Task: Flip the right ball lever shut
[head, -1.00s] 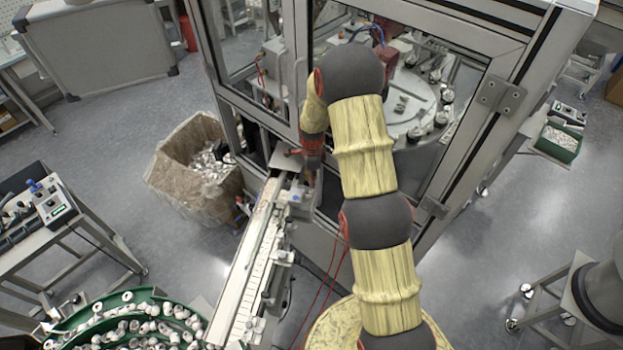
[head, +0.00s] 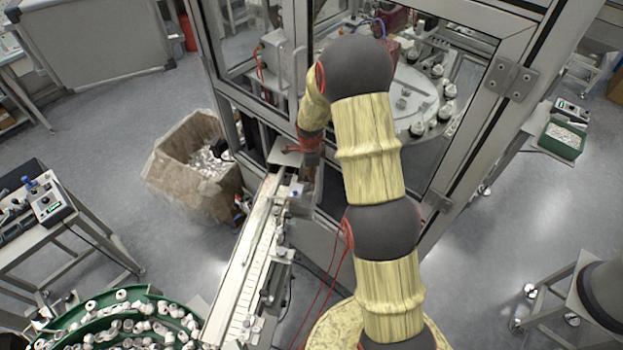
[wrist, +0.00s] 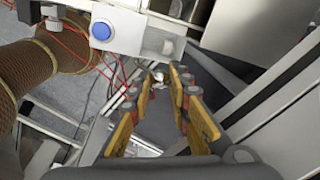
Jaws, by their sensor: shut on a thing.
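My gripper (wrist: 162,84) shows its yellow-padded fingers in the wrist view. A small pale ball-like end, seemingly of a ball lever (wrist: 158,76), shows at the fingertips, and the jaws are closed on it. Its rod is mostly hidden, and I cannot tell from the view whether it is the right one or how far it is turned. In the head view my gripper reaches down at the far end of the conveyor (head: 238,275), by the cabinet front. Its fingertips and the lever are too small to make out there.
The glazed machine cabinet (head: 513,78) stands close behind my arm. A box with a blue button (wrist: 101,31) is near the gripper. A lined bin (head: 170,165) stands left of the conveyor. A green feeder bowl (head: 75,310) with white caps is at lower left.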

